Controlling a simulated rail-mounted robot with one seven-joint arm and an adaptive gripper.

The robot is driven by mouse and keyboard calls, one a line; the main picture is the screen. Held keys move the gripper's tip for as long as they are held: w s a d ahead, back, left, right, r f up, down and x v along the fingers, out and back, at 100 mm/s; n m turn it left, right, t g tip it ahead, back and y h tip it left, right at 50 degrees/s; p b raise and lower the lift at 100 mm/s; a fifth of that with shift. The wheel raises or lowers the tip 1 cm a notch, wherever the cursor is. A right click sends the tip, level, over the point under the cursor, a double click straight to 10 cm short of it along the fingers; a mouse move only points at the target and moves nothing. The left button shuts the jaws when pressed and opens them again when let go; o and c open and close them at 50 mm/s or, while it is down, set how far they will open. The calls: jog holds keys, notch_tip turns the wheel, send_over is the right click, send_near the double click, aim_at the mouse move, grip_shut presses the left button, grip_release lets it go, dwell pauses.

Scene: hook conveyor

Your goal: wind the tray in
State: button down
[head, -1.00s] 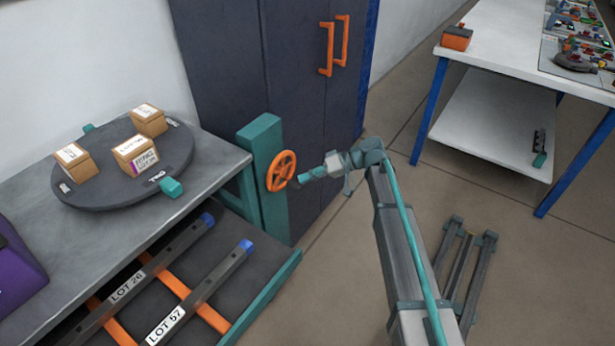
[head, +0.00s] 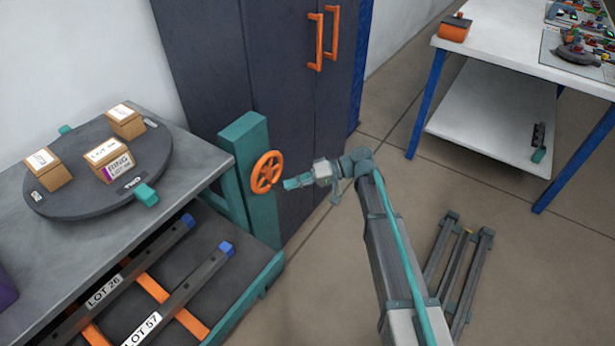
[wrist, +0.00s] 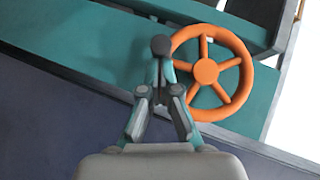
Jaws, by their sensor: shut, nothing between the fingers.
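The tray (head: 262,283) is a dark shelf with a teal front edge, sticking out from under the grey bench. It carries bars labelled LOT 26 and LOT 57. An orange handwheel (head: 267,172) is mounted on a teal post (head: 244,140) beside the tray. My gripper (head: 287,184) is at the wheel's right side, its fingers pointing at the rim. In the wrist view the wheel (wrist: 206,71) is just right of my gripper (wrist: 161,68), whose fingers are shut together. A dark round knob (wrist: 161,45) shows at the fingertips by the rim; whether they touch it, I cannot tell.
A round turntable (head: 85,190) with several small boxes stands on the bench (head: 190,170). A dark cabinet (head: 215,80) with orange handles is behind the wheel. A white table (head: 490,50) is at the right. A low grey frame (head: 455,265) lies on the floor near my arm.

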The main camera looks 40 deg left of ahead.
jog(key=shift+s+d+f+b, duration=0.2)
jog(key=shift+s+f+b, duration=0.2)
jog(key=shift+s, duration=0.5)
